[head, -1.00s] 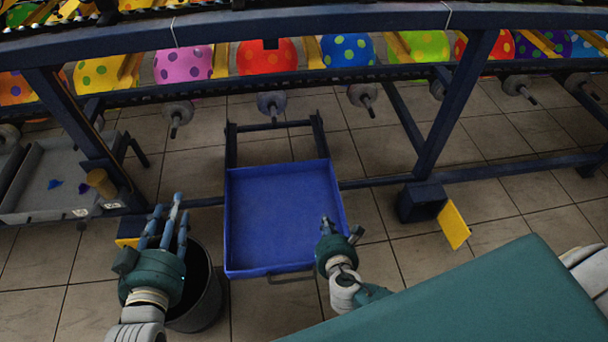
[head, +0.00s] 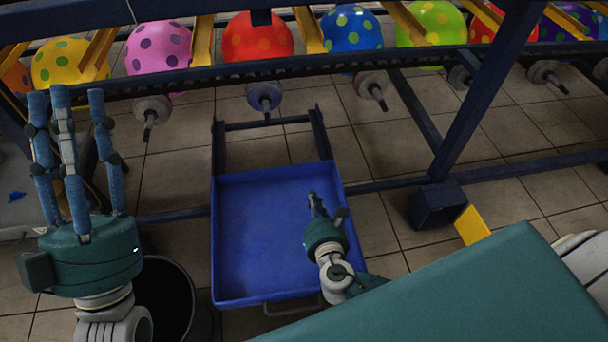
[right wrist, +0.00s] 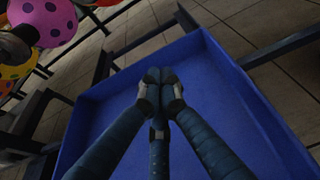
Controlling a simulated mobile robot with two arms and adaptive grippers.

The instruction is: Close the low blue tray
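The low blue tray (head: 262,235) is pulled out on two dark rails (head: 320,132) below the frame and is empty. Its front handle (head: 290,306) shows at the near edge. My right gripper (head: 313,200) is over the right part of the tray; whether it touches the tray is unclear. In the right wrist view its fingertips (right wrist: 158,85) meet with nothing between them, and the tray (right wrist: 222,88) fills the space behind them. My left gripper (head: 68,100) is at the left, fingers up and spread, empty and away from the tray.
A dark bin (head: 170,295) stands left of the tray, beside my left gripper. A dark blue box (head: 436,205) with a yellow flap (head: 472,226) is on the right. A teal surface (head: 480,290) covers the lower right.

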